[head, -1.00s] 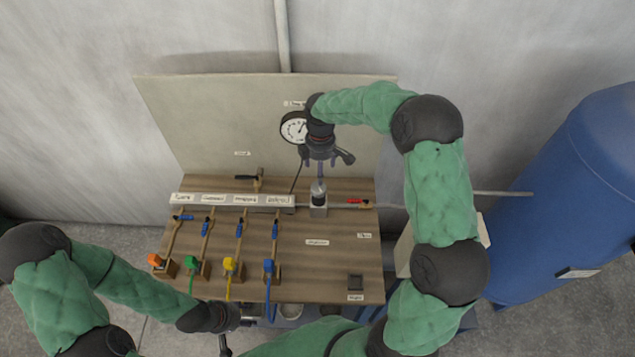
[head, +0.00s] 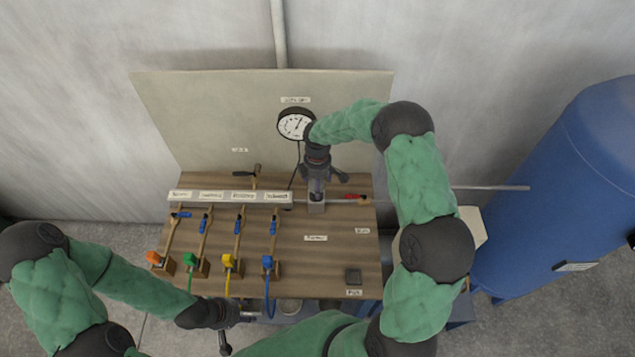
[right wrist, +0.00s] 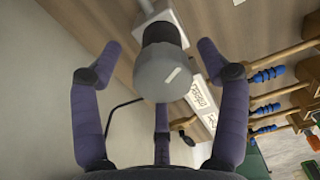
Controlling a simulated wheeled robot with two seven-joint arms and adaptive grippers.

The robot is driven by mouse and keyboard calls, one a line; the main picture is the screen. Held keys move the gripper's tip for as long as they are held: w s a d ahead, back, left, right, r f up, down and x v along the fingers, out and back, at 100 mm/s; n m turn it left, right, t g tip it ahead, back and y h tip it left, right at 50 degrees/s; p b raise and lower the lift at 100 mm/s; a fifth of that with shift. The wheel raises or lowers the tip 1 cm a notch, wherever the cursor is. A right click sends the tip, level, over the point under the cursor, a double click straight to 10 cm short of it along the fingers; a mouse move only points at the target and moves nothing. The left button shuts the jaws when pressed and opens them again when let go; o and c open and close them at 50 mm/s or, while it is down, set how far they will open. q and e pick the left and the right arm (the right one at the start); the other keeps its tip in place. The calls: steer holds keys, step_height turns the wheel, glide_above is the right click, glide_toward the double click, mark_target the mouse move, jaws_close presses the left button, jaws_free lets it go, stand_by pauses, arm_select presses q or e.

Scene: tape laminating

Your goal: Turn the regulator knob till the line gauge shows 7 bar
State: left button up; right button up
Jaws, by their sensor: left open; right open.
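The line gauge (head: 296,124) is a round white dial with a black rim on the backboard; its reading is too small to tell. The regulator (head: 316,207) stands on the pipe at the back of the bench, mostly hidden from above by my right gripper (head: 316,188). In the right wrist view its grey round knob (right wrist: 163,75) lies between the spread fingers of my right gripper (right wrist: 160,80), with gaps on both sides. The right gripper is open around the knob. My left gripper (head: 226,338) is low at the front edge of the bench, open and away from the regulator.
A labelled manifold (head: 230,197) has several blue-handled valves and hoses in front of it. A red-handled valve (head: 352,197) sits just right of the regulator. A dark square pad (head: 353,276) lies front right. A blue tank (head: 560,190) stands at the right.

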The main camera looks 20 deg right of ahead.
steer(key=c, duration=1.1)
